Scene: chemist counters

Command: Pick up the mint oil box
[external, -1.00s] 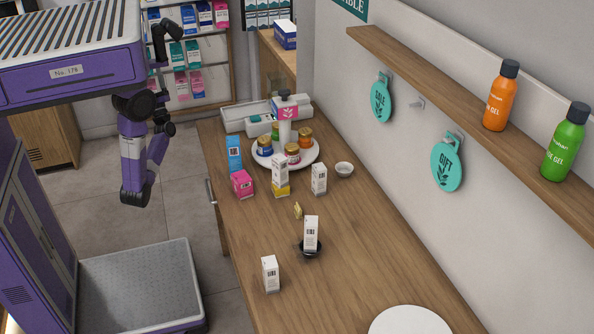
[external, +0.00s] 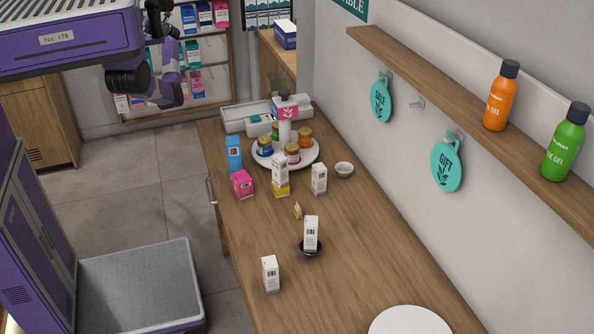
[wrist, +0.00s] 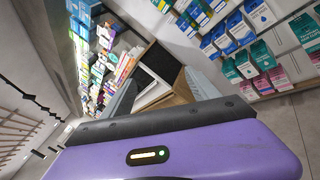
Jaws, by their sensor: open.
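I cannot tell which box is the mint oil box, as the labels are too small to read. On the wooden counter (external: 350,255) stand a blue box (external: 234,153), a pink box (external: 242,184), a white box on a yellow one (external: 281,189), a white box (external: 319,179), a white box (external: 311,233) on a small black dish and a white box (external: 270,274) near the front edge. My gripper (wrist: 160,88) is open and empty in the wrist view, facing shelves. In the external view my arm is raised left of the counter, away from these boxes.
Wall shelves with blue and teal boxes (wrist: 262,55) are in the wrist view. A wooden shelf (external: 460,120) overhangs at right.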

